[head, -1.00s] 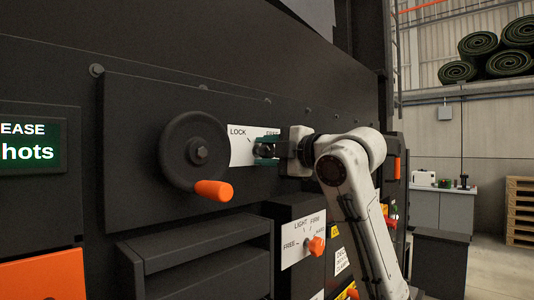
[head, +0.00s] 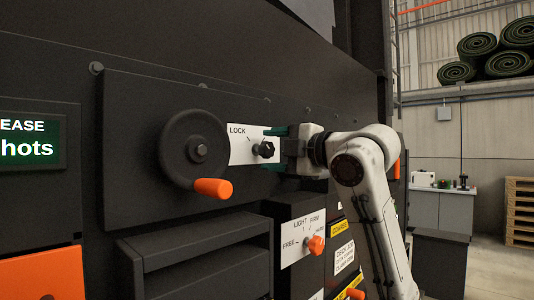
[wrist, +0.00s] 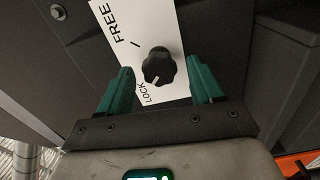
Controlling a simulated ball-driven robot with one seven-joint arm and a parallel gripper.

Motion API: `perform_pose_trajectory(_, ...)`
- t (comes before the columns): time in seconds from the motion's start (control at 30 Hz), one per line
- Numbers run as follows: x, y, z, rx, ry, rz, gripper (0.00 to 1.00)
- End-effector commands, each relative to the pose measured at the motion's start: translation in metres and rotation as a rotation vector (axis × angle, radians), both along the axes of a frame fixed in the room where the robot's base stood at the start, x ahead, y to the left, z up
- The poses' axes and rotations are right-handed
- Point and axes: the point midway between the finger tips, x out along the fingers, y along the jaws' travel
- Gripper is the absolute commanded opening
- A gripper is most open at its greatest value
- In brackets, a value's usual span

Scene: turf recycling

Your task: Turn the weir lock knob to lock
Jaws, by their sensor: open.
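The weir lock knob (head: 264,149) is black and lobed, on a white plate (head: 240,146) marked LOCK at its left in the head view. My gripper (head: 276,148) is open just right of the knob in the head view, partly hiding the plate's right end. In the wrist view its green fingers (wrist: 160,82) stand apart, one to each side of the knob, with gaps.
A black handwheel (head: 187,138) with an orange handle (head: 213,188) sits close to the plate's left. Below is an orange knob (head: 316,244) on a FREE–LIGHT–FIRM plate. A dark shelf unit (head: 200,240) juts out beneath. Open floor lies far right.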

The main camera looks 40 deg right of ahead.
Motion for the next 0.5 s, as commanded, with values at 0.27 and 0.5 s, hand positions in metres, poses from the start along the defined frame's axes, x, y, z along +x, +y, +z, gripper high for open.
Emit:
perform_pose_trajectory(0.27,-0.055,-0.003,-0.002,-0.002,-0.003,-0.003,0.65)
perform_pose_trajectory(0.5,-0.081,-0.003,-0.001,0.000,0.000,-0.002,0.65)
